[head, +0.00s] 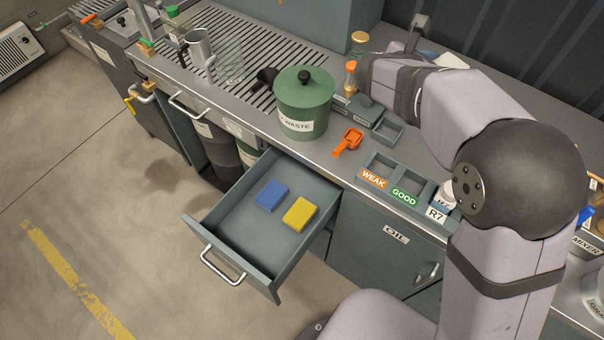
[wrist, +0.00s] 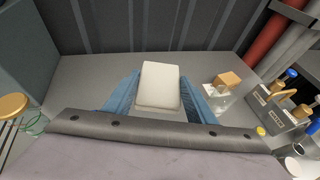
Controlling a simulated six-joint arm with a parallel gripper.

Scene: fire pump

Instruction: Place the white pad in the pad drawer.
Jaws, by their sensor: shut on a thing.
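The white pad (wrist: 160,84) is upright in the middle of the wrist view, between the blue fingers of my gripper (wrist: 160,97). My gripper is shut on it, above or at the back of the grey counter; I cannot tell whether the pad touches the counter. In the head view my arm hides most of the gripper and the pad. The open drawer (head: 226,222) is pulled out below the counter's front edge. A blue pad (head: 271,195) and a yellow pad (head: 300,213) lie apart on its floor.
A green waste pot (head: 304,104) stands on the counter above the drawer. An orange scoop (head: 348,142) and a labelled WEAK/GOOD tray (head: 376,167) lie to its right. The drawer's left and front floor is bare. In the wrist view, a clear item with a tan block (wrist: 228,80) is right of the pad.

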